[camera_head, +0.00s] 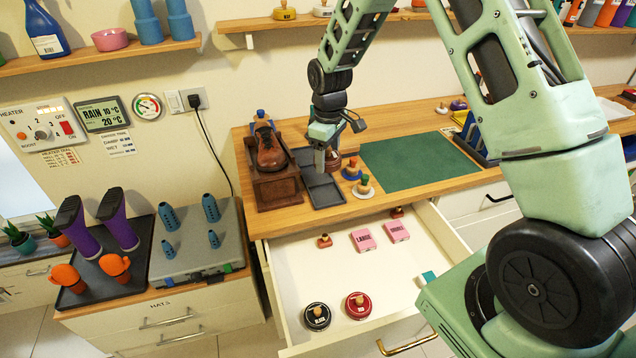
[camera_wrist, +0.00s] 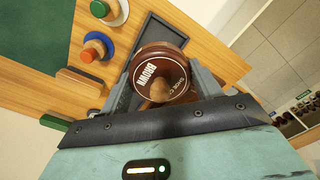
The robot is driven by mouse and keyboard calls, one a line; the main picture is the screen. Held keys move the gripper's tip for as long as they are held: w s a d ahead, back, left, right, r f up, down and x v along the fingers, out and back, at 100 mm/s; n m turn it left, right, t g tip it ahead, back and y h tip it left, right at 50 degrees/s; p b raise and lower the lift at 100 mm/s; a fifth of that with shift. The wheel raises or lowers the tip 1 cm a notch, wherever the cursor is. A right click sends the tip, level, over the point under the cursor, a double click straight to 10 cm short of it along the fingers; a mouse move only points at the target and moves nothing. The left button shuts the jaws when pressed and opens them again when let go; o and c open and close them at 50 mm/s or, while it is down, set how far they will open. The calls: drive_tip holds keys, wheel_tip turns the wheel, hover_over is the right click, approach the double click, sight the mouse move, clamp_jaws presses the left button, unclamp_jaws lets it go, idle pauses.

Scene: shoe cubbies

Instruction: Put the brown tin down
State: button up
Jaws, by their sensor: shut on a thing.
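My gripper (camera_head: 322,158) is shut on the brown tin (camera_head: 334,163), a round brown tin. In the wrist view the tin (camera_wrist: 152,68) sits between the two fingers, its lid reading BROWN with a wooden knob. The tin is above or at the right side of a dark grey tray (camera_head: 325,194) on the wooden counter (camera_head: 380,198). The tray also shows behind the tin in the wrist view (camera_wrist: 154,29). I cannot tell whether the tin touches the tray.
A wooden stand with a brown shoe (camera_head: 270,150) is just left of the tray. Knobbed pieces (camera_head: 363,184) stand close on its right, beside a green mat (camera_head: 415,162). Below, an open drawer (camera_head: 340,272) holds black and red tins and pink boxes.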

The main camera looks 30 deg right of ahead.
drive_tip(key=shift+w, duration=0.2)
wheel_tip(320, 180, down, 9)
drive_tip(key=p, duration=0.3)
drive_tip(key=shift+w+r, duration=0.1)
drive_tip(key=shift+f, duration=0.3)
drive_tip(key=shift+f+b, duration=0.4)
drive_tip(key=shift+f, duration=0.1)
drive_tip(key=shift+f, duration=0.15)
drive_tip(key=o, duration=1.1)
drive_tip(key=shift+c, duration=0.2)
